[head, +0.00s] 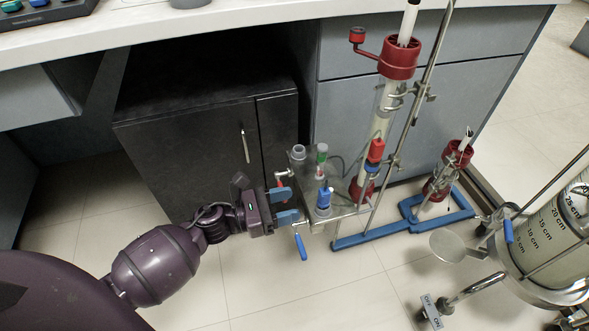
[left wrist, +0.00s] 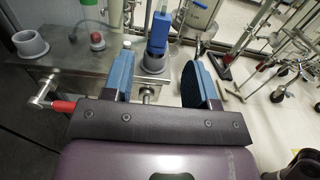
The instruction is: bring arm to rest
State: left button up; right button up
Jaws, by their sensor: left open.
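My left arm comes in from the left, and its purple left gripper (head: 285,206) has two blue fingers spread apart with nothing between them. In the left wrist view the same gripper (left wrist: 160,84) also shows parted fingers. The gripper is beside the metal box (head: 338,212), close to its left side. The box carries a blue valve or plug (head: 324,197), also seen in the left wrist view (left wrist: 158,35). I cannot tell whether a finger touches the box. My right gripper is not in view.
A tall glass column (head: 387,100) with red collars stands on a blue base (head: 375,237), with a shorter one (head: 448,172) to its right. A large graduated column (head: 550,235) stands at the right. Dark cabinet (head: 200,150) is behind the gripper. Floor (head: 290,290) below is clear.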

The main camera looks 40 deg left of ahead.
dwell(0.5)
pick_arm(q)
jog(key=s+a+r+n+t+y+p, duration=0.35)
jog(key=s+r+n+y+p, duration=0.65)
jog(key=n, duration=1.2)
jog(key=s+d+r+n+g+p, duration=0.1)
jog(key=s+r+n+g+p, duration=0.2)
jog(key=s+n+p, duration=0.3)
jog(key=s+d+r+n+g+y+p, duration=0.1)
jog(key=s+r+n+g+p, duration=0.2)
jog(key=s+n, duration=1.1)
jog(key=p, duration=0.3)
jog(key=shift+s+n+g, duration=0.3)
jog(key=shift+s+g, duration=0.05)
jog(key=shift+s, duration=0.05)
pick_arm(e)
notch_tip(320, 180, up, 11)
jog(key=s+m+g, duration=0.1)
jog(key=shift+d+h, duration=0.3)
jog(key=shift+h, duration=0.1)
